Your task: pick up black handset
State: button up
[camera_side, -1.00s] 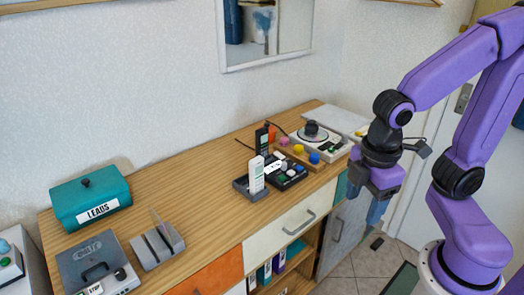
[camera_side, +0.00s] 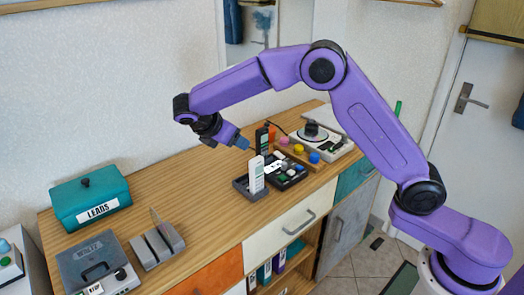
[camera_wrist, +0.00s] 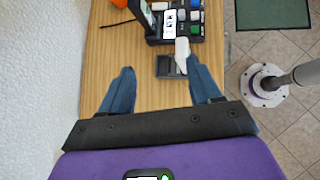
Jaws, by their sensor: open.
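The black handset (camera_side: 262,139) stands upright on the wooden counter, behind the white handset (camera_side: 256,174). In the wrist view the black handset (camera_wrist: 146,14) is at the top, partly cut off by the edge. The white handset stands in a grey cradle (camera_side: 241,186) and shows in the wrist view (camera_wrist: 182,54) close to the right finger. My gripper (camera_side: 241,143) is above the counter, left of the black handset and apart from it. In the wrist view its blue fingers are spread wide (camera_wrist: 160,67), with nothing held.
A black device with buttons (camera_side: 287,172) lies right of the handsets, beside a wooden block with coloured knobs (camera_side: 300,155) and a turntable-like unit (camera_side: 322,142). A teal LEADS box (camera_side: 90,198) and grey boxes stand at left. The counter's middle is clear.

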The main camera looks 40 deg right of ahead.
aim_at(258, 132)
jog(key=w+d+f+h, duration=0.2)
jog(key=w+d+h, duration=0.1)
jog(key=w, duration=0.3)
jog(key=shift+n+g, duration=0.3)
jog(key=shift+n, duration=0.1)
jog(key=x, duration=1.1)
jog(key=r+x, duration=0.1)
jog(key=x, duration=0.5)
jog(key=shift+w+d+f, duration=0.1)
jog(key=shift+d, duration=0.4)
grip_shut()
